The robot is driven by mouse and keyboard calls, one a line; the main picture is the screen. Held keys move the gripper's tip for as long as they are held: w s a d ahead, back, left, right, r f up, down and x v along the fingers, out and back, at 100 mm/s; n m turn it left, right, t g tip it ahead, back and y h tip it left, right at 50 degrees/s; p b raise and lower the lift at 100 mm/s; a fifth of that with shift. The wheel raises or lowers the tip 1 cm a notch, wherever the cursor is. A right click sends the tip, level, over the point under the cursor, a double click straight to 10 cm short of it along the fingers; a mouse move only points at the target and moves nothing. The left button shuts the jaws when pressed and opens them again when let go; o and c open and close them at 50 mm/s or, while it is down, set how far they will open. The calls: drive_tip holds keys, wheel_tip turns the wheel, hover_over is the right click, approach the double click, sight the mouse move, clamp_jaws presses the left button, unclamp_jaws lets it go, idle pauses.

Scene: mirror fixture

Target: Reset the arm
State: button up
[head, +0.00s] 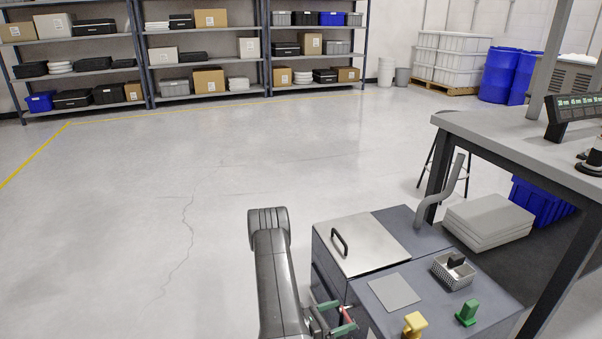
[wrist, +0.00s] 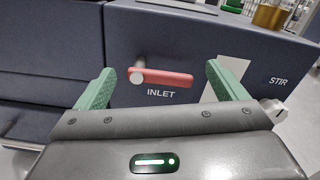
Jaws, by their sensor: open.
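My gripper (head: 340,317) is low in the head view, beside the left side of a dark grey cabinet (head: 440,312). In the wrist view my gripper (wrist: 160,76) is open, with its two green fingers spread wide. A red lever handle (wrist: 168,78) with a round pale pivot shows between the fingers, above the word INLET. The fingers stand to either side of the lever; I cannot tell how far in front of it they are. Nothing is held. My arm (head: 275,270) reaches down from the middle of the head view.
A workbench (head: 520,140) stands right. The floor at left is clear.

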drive_tip(key=p+v, duration=0.2)
drive_tip(key=v, duration=0.8)
drive_tip(key=shift+a, duration=0.35)
drive_tip(key=shift+s, duration=0.2)
